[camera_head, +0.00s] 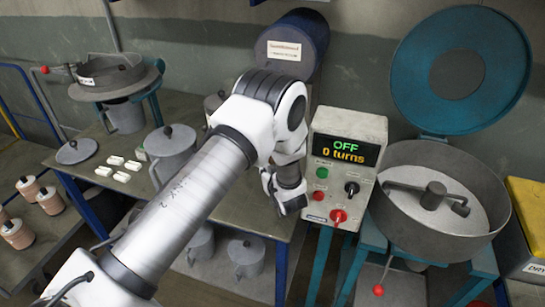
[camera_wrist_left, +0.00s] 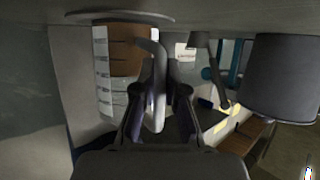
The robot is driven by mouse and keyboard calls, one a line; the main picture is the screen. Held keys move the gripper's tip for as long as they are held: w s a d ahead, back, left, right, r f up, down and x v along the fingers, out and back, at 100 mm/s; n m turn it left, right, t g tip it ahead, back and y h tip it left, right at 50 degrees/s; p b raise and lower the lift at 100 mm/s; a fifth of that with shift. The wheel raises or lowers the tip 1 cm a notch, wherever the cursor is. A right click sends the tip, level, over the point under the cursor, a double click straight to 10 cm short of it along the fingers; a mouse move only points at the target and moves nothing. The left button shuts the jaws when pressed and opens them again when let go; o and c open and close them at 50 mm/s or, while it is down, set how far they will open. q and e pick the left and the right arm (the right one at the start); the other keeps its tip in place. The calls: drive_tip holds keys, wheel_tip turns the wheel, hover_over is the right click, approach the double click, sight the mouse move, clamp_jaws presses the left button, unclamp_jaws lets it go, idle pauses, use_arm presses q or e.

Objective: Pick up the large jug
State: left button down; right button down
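In the left wrist view, a jug (camera_wrist_left: 125,55) with level marks and brown contents stands close ahead of the gripper, seen upside down. Its pale curved handle (camera_wrist_left: 155,85) runs between the two dark fingers of my left gripper (camera_wrist_left: 160,105). The fingers are spread, with a gap beside the handle. In the head view my left gripper (camera_head: 290,205) points down by the right end of the table, left of the control box. My arm hides what is behind it there, and I cannot make out this jug in that view. My right gripper is not in view.
A lidded grey jug (camera_head: 172,147) and several white blocks (camera_head: 122,176) are on the table (camera_head: 105,210). More grey jugs (camera_head: 246,257) are below. A control box (camera_head: 345,165) reading "OFF" and an open round machine (camera_head: 440,205) stand at right.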

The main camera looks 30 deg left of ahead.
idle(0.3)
use_arm(q)
drive_tip(key=shift+s+a+r+b, duration=0.1)
drive_tip(key=shift+a+r+b, duration=0.1)
drive_tip(key=shift+b, duration=0.25)
wheel_tip(320, 180, up, 6)
drive_tip(key=r+b, duration=0.1)
drive_tip(key=b, duration=0.1)
drive_tip(key=s+a+b, duration=0.1)
drive_tip(key=s+a, duration=0.3)
drive_tip(key=s, duration=0.5)
drive_tip(key=s+a+b, duration=0.1)
drive_tip(key=s+a, duration=0.3)
drive_tip(key=s, duration=0.4)
drive_tip(key=shift+s+a+f+b, duration=0.15)
drive_tip(key=shift+s+f+b, duration=0.05)
drive_tip(key=shift+s+b, duration=0.2)
drive_tip(key=shift+f, duration=0.1)
idle(0.3)
